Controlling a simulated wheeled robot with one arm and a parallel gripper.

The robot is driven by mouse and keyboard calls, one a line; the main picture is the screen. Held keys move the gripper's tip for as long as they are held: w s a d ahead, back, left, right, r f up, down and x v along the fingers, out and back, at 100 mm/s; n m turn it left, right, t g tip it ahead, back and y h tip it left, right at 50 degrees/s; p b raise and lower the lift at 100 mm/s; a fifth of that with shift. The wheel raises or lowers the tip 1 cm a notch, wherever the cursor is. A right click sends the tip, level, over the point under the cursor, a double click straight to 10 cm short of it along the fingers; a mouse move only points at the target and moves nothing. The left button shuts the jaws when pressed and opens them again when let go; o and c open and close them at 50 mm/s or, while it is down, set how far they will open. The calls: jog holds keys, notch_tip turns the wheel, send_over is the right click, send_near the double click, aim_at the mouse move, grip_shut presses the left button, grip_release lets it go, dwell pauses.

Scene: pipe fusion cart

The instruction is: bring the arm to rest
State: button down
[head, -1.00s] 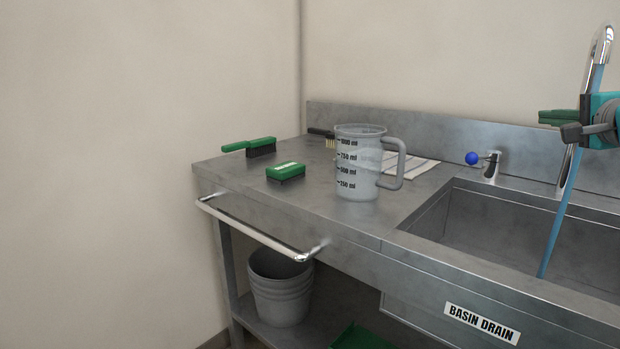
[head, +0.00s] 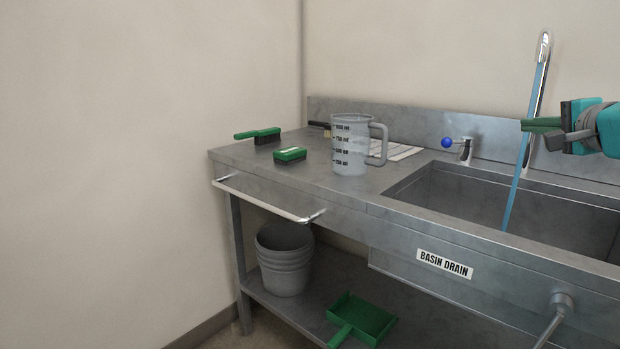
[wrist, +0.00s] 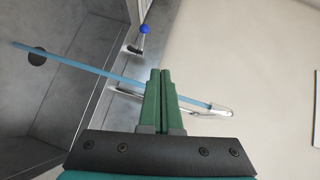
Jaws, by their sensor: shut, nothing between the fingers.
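My gripper (head: 528,125) is at the right side of the head view, in the air above the sink basin (head: 440,190). Its fingers point left and are shut with nothing between them. In the wrist view the two green fingers of my gripper (wrist: 158,75) lie together. A blue stream of water (head: 518,170) runs from the tap spout (head: 544,45) into the basin, left of the fingers in the head view. The blue-knobbed valve (head: 447,143) stands at the back of the basin.
A measuring jug (head: 350,150), a green block brush (head: 290,155), a green handled brush (head: 265,135) and a striped cloth (head: 403,151) are on the steel counter. Grey buckets (head: 285,262) and a green dustpan (head: 362,318) are on the lower shelf. A rail (head: 265,205) runs along the front.

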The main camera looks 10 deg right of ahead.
jog(key=a+f+n+g+y, duration=0.1)
jog(key=a+f, duration=0.2)
jog(key=a, duration=0.2)
jog(key=w+a+f+n+g+y, duration=0.1)
jog(key=a+f+n, duration=0.1)
jog(key=a+f, duration=0.2)
jog(key=w+a+f+n+g+y, duration=0.1)
jog(key=a+f, duration=0.3)
jog(key=a, duration=0.4)
jog(key=shift+w+a+f+n+g+y, duration=0.15)
jog(key=shift+w+n+g+y, duration=0.2)
jog(key=shift+n+y, duration=0.3)
jog(key=s+a+f+n+g+y, duration=0.1)
jog(key=s+a+f+n+g, duration=0.4)
jog(key=a+f, duration=0.65)
jog(key=s+a+f+n+g, duration=0.3)
jog(key=s+a+f+g, duration=0.3)
jog(key=s+f, duration=0.5)
jog(key=s+f+n+g+h, duration=0.1)
jog(key=s+f+n+h, duration=0.15)
jog(key=s, duration=0.55)
jog(key=s+f+n+g+h, duration=0.15)
jog(key=s+f, duration=0.25)
jog(key=s, duration=0.4)
jog(key=shift+s+d+f+b, duration=0.1)
jog(key=shift+d+f+b, duration=0.15)
jog(key=shift+f+b, duration=1.2)
jog(key=shift+s+d+f+b, duration=0.1)
jog(key=shift+d+f+b, duration=0.1)
jog(key=shift+f+b, duration=1.25)
